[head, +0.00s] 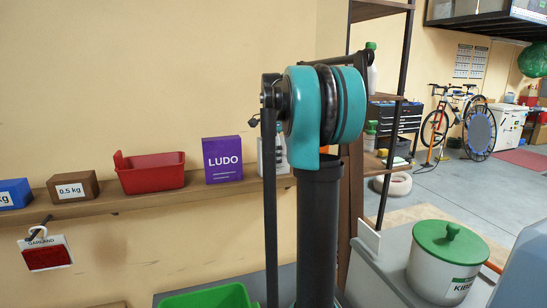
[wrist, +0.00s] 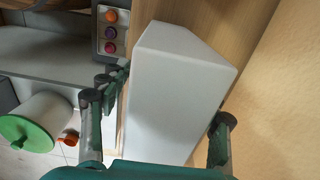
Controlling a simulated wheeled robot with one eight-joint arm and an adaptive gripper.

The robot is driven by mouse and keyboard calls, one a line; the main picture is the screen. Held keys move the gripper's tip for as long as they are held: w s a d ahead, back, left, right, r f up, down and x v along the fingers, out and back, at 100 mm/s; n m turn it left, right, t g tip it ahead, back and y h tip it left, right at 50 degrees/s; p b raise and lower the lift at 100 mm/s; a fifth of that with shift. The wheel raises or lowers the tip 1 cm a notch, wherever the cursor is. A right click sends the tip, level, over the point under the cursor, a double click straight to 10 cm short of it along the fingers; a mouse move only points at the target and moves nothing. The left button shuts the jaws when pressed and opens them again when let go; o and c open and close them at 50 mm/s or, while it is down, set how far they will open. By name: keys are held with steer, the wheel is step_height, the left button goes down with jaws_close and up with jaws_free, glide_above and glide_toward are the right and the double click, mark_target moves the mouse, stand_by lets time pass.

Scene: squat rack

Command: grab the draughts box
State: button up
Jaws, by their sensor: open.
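In the wrist view a plain pale grey-white box (wrist: 170,85) lies between the two fingers of my gripper (wrist: 158,108). No label shows on its visible faces, so I cannot tell for sure that it is the draughts box. My gripper is open, with one finger on each side of the box; the right finger is close to its edge, and contact cannot be told. In the head view my arm covers the middle, and neither my gripper nor a box marked draughts can be made out there.
A wooden wall shelf (head: 100,207) holds a purple LUDO box (head: 223,160), a red bin (head: 152,174), a brown 0.5 kg block (head: 73,189) and a blue block (head: 14,194). A panel with coloured knobs (wrist: 110,30) is near the pale box. A green-lidded container (head: 446,262) stands lower right.

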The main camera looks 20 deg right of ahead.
jaws_close()
stand_by(0.3)
